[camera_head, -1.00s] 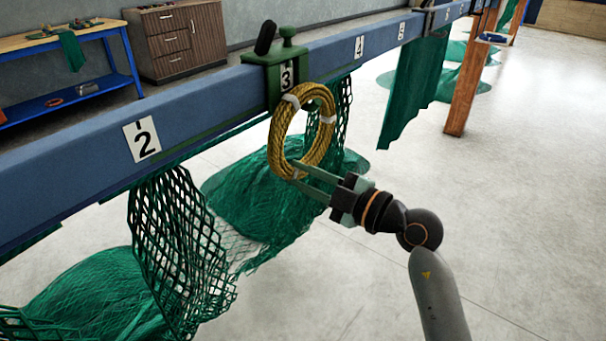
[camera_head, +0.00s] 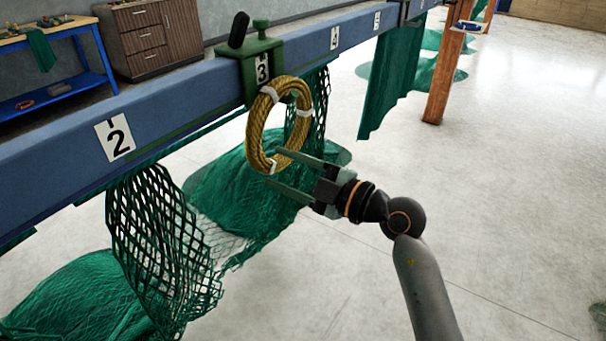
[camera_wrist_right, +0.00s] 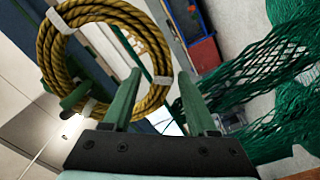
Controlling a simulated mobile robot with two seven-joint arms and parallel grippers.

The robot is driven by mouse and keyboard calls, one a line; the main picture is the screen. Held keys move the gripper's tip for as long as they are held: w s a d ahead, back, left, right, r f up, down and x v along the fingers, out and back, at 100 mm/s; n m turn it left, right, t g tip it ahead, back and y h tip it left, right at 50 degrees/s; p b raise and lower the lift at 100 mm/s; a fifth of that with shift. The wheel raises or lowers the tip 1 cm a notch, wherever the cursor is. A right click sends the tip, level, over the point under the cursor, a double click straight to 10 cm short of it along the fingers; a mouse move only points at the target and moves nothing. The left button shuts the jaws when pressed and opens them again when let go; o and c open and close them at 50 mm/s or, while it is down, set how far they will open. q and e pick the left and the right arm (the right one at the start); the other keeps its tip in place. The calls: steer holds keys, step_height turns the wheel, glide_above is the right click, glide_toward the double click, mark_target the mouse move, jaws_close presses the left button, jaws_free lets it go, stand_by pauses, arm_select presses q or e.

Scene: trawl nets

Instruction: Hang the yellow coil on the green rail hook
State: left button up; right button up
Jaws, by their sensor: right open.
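The yellow coil (camera_head: 254,128) is a rope ring with white ties. It hangs upright below the green rail hook (camera_head: 262,58), a clamp on the blue rail by the number 3. The coil's top meets the hook's lower part, but the exact contact is hard to see. My right gripper (camera_head: 272,167) is open at the coil's lower right, fingers spread and not closed on it. In the right wrist view the coil (camera_wrist_right: 148,42) fills the upper left, beside and beyond the open fingers (camera_wrist_right: 160,88). My left gripper is not in view.
The blue rail (camera_head: 190,105) runs diagonally across, with numbered plates. Green nets (camera_head: 165,245) hang below it and lie heaped on the floor. A wooden post (camera_head: 445,80) stands at the back right. A workbench (camera_head: 55,40) and cabinet (camera_head: 150,38) stand behind.

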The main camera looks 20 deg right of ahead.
steer(key=s+d+r+m+t+p, duration=0.2)
steer(key=s+d+m+t+p, duration=0.4)
steer(key=s, duration=0.4)
steer(key=s+d+f+m+g+h+p, duration=0.1)
steer(key=s+f+m+g+h+p, duration=0.3)
steer(key=f, duration=0.6)
steer(key=s+d+f+m+g+h, duration=0.1)
steer(key=f+m+g+h, duration=0.1)
steer(key=f+m+h, duration=0.65)
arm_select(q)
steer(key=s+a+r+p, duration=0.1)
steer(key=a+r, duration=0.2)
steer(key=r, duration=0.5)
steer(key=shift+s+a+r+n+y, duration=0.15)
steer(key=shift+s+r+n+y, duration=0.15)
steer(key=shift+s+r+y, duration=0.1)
arm_select(e)
steer(key=s+a+f+n+g+y, duration=0.2)
steer(key=s+a+f+g+y, duration=0.2)
steer(key=s+f, duration=0.4)
step_height(320, 180, down, 3)
steer(key=shift+s+r+g, duration=0.1)
steer(key=shift+s+g, duration=0.15)
steer(key=shift+g, duration=0.35)
steer(key=shift+a, duration=0.1)
